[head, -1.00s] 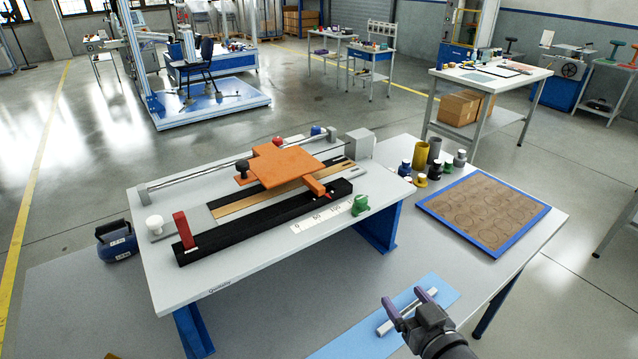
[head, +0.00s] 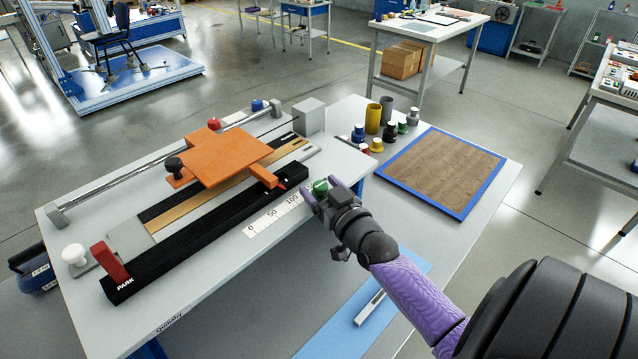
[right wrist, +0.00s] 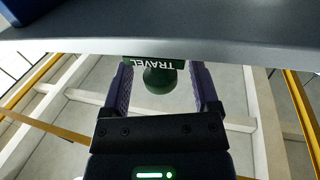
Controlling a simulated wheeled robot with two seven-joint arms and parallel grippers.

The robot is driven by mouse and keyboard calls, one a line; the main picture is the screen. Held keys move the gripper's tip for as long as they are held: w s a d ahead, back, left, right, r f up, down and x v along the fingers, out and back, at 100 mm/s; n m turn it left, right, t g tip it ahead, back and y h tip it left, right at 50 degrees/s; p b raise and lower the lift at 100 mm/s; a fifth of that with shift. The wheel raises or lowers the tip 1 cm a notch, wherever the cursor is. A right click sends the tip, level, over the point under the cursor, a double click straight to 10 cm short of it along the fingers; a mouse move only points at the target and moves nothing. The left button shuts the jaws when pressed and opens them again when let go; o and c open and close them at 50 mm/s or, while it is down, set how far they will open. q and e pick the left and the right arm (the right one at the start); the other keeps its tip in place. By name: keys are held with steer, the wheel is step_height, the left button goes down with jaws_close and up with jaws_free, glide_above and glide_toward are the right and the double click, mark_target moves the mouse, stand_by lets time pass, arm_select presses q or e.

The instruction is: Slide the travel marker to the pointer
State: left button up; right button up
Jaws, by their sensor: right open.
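The green travel marker (head: 320,187) is near the right end of the white scale strip (head: 272,214), beyond its last readable number, 100. In the right wrist view the marker (right wrist: 160,77) shows a "TRAVEL" label and a round green knob. My right gripper (head: 323,196) is open at the marker. In the wrist view its two fingers stand on either side of the knob, with a gap showing on each side. The red-tipped pointer (head: 281,185) is at the end of the orange carriage's arm (head: 262,175), left of the marker. My left gripper is not in view.
The orange carriage (head: 215,158) sits over the rails. A black bar (head: 205,232) with a red PARK block (head: 110,259) runs in front. Several small bottles and cups stand behind right, near a blue-edged brown board (head: 442,172). A blue mat (head: 345,325) lies below.

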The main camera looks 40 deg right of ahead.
steer(key=shift+w, duration=0.4)
jaws_close()
stand_by(1.2)
